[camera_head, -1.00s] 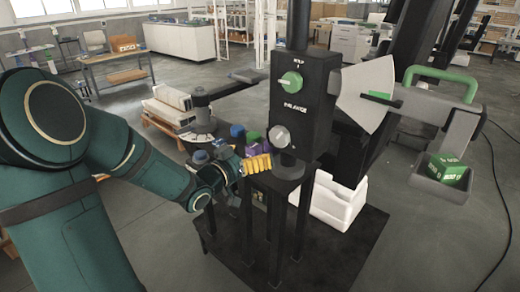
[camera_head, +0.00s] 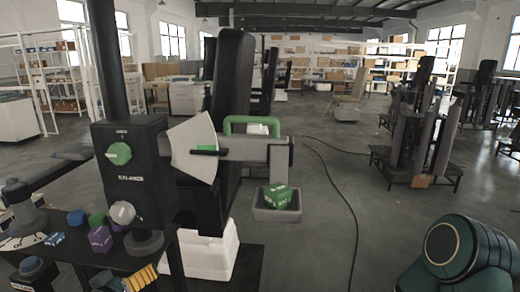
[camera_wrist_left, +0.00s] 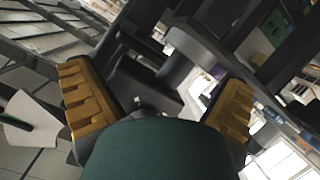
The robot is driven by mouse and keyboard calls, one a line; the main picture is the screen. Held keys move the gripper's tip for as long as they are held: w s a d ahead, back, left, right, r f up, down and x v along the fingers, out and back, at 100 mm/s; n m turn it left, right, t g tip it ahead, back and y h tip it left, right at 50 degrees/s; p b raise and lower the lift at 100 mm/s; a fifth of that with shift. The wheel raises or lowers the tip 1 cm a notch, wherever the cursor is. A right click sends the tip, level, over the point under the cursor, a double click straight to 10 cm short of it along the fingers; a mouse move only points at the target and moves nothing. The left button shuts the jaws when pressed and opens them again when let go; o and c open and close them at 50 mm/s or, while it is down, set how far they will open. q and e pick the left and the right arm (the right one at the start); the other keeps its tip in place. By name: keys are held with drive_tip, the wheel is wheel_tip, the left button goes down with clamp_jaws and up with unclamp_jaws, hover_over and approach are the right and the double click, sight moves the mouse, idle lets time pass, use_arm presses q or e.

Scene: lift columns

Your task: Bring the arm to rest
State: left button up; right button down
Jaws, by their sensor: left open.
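My left gripper (camera_head: 124,281) shows at the bottom left of the head view, cut by the frame edge, with yellow finger pads beside the black stand of the balance. In the left wrist view its two yellow-padded fingers stand wide apart, and the gripper (camera_wrist_left: 163,102) has nothing between them. Dark stand parts show behind the fingers. Part of my right arm (camera_head: 462,252) shows at the bottom right of the head view; its gripper is out of view.
The black balance (camera_head: 135,180) has a green knob, a white dial plate (camera_head: 193,150) and a grey tray (camera_head: 276,212) holding a green cube (camera_head: 277,196). A purple block (camera_head: 100,238) and small blue items lie by its base. Open floor and a cable lie right.

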use_arm(q)
drive_tip(key=s+d+f+g+h, duration=0.1)
drive_tip(key=s+d+f+g, duration=0.2)
drive_tip(key=d+f, duration=0.5)
drive_tip(key=s+d+f+g+h, duration=0.1)
drive_tip(key=s+d+f+g, duration=0.25)
drive_tip(key=d+f, duration=0.45)
drive_tip(key=s+d+f+m+g, duration=0.2)
drive_tip(key=s+d+f+g, duration=0.4)
drive_tip(key=s+f, duration=0.2)
drive_tip(key=shift+s+d+f, duration=0.25)
drive_tip(key=shift+s+f, duration=0.1)
drive_tip(key=shift+s, duration=0.7)
idle(2.6)
